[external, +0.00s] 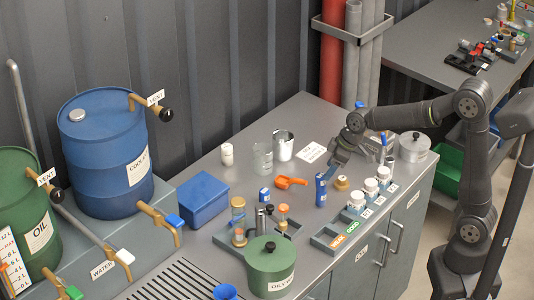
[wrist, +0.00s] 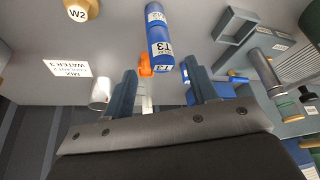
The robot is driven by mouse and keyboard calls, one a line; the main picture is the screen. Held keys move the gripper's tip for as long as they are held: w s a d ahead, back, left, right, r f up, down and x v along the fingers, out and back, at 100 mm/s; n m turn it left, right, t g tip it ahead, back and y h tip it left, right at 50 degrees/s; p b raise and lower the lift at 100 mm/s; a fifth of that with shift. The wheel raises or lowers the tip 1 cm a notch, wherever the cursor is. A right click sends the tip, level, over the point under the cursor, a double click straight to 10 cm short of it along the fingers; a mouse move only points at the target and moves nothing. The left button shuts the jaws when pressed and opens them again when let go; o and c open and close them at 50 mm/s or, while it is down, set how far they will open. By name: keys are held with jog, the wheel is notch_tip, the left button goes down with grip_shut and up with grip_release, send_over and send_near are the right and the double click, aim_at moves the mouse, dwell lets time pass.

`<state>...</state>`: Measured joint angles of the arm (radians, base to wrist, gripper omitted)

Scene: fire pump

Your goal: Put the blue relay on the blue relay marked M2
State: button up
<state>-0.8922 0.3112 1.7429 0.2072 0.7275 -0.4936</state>
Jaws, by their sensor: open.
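A blue relay labelled T3 (wrist: 163,50) appears stacked on the blue relay whose upside-down label seems to read M2 (wrist: 156,17). In the external view they form one tall blue column (external: 320,191), standing upright on the bench. My gripper (wrist: 163,78) is open and empty, with the T3 relay's upper end in line with the gap between its fingers. In the external view my gripper (external: 336,172) is just above and to the right of the column, apart from it. A shorter blue relay (external: 264,195) stands farther left.
An orange scoop (external: 290,182) lies left of the column. A brass knob-like part (external: 341,183) and white-topped jars (external: 370,186) stand to its right. A tray of parts (external: 232,240), metal beaker (external: 283,145) and green oil pot (external: 271,268) are nearby. Bare bench lies in front of the column.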

aim_at(322, 176)
jog(key=v, duration=0.5)
jog(key=shift+f, duration=0.1)
jog(key=x, duration=1.2)
jog(key=shift+f, duration=0.2)
notch_tip(322, 176, up, 3)
jog(key=shift+f, duration=0.1)
jog(key=shift+r, duration=0.75)
